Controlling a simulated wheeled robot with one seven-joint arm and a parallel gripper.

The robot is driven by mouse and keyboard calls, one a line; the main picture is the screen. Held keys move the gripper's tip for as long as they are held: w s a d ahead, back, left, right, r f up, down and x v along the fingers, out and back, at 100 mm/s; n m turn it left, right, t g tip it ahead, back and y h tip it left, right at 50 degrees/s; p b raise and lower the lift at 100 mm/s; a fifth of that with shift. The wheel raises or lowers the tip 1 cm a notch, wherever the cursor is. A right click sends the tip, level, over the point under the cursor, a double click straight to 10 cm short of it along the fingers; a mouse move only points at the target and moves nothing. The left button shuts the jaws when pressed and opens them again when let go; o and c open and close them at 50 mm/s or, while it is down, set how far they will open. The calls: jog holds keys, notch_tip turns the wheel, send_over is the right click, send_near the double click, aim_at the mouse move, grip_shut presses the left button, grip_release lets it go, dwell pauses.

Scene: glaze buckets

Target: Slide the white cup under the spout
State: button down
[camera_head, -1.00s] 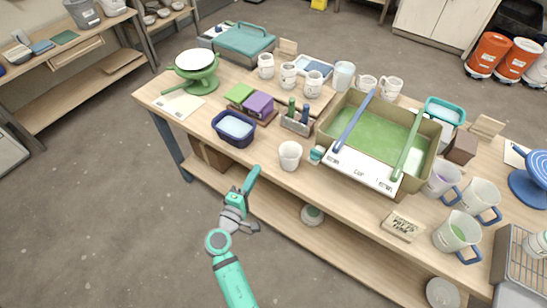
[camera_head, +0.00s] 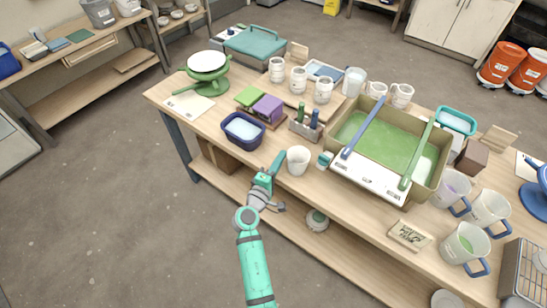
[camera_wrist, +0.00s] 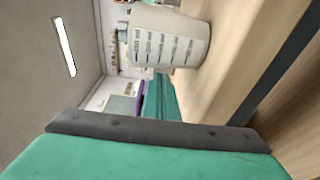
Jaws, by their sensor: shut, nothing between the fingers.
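The white cup (camera_head: 298,161) stands upright at the near edge of the table. It also shows close up, lying sideways in the wrist view (camera_wrist: 168,38), with rows of dark print on its side. A small teal spout (camera_head: 324,159) sticks out from the left side of the tan basin (camera_head: 437,184), just right of the cup. My gripper (camera_head: 279,159) is shut and empty, just left of the cup at the table edge. I cannot tell whether it touches the cup. In the wrist view, its teal and dark grey part (camera_wrist: 160,140) fills the bottom.
The basin holds green liquid, with a blue bar and a green bar across it. A navy tub (camera_head: 243,130) and a tool caddy (camera_head: 306,126) stand left of and behind the cup. Large mugs (camera_head: 465,245) stand at the right. A narrow table strip before the basin is clear.

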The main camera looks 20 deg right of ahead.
jog(key=shift+s+d, duration=0.3)
jog(key=shift+s, duration=0.25)
jog(key=shift+s, duration=0.1)
jog(key=s+d, duration=0.1)
jog(key=s, duration=0.1)
jog(key=s+d, duration=0.2)
jog(key=s, duration=0.1)
jog(key=s+d, duration=0.1)
jog(key=s, duration=0.2)
jog(key=shift+s+d, duration=0.1)
jog(key=shift+d, duration=0.3)
